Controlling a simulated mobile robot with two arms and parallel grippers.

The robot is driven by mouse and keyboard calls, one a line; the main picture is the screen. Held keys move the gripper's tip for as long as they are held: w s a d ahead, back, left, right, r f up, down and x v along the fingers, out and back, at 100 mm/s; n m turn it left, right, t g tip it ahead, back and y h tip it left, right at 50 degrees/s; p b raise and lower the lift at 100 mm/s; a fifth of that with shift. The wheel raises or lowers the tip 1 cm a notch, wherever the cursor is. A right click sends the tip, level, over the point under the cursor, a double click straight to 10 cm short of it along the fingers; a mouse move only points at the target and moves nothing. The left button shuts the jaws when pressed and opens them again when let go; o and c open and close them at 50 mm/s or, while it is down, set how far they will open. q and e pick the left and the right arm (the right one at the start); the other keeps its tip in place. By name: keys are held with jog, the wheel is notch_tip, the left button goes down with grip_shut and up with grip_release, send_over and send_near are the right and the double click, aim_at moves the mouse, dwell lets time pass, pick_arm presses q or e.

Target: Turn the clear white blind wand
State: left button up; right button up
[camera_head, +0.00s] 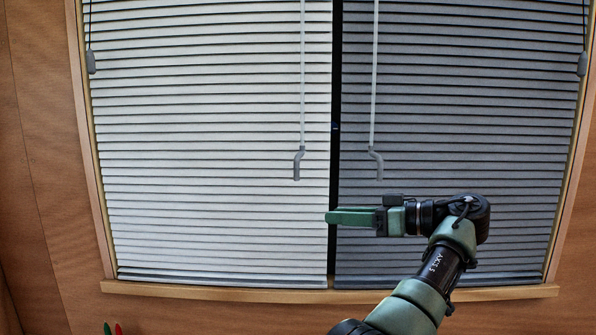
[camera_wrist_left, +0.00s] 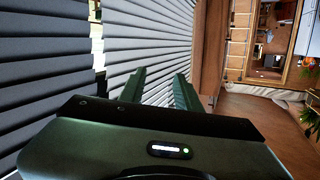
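Two pale, thin blind wands hang near the window's middle in the head view. The left wand (camera_head: 303,85) hangs before the white blind (camera_head: 200,180); the right wand (camera_head: 374,85) hangs before the grey blind (camera_head: 470,130). Each ends in a grey bent handle. My left gripper (camera_head: 330,217) is below both handles, pointing left across the dark gap between the blinds, and touches neither wand. In the left wrist view its two green fingers (camera_wrist_left: 160,78) stand apart with nothing visible between them. I make out no wand there. My right gripper is not in view.
A wooden sill (camera_head: 220,293) runs below the blinds. Grey cord weights (camera_head: 91,62) hang at the outer left and right (camera_head: 582,63). A red and green object shows at the bottom left. The wrist view shows a room and plant at right.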

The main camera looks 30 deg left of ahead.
pick_arm(q)
jog(key=n+y, duration=0.1)
jog(key=n, duration=0.1)
send_near(297, 171)
jog(key=shift+g, duration=0.4)
jog(key=a+p, duration=0.1)
jog(key=a, duration=0.2)
jog(key=a+p, duration=0.1)
jog(key=a, duration=0.3)
jog(key=a+p, duration=0.2)
jog(key=a, duration=0.1)
jog(key=shift+s+a+f, duration=0.2)
jog(key=shift+s+f, duration=0.05)
grip_shut()
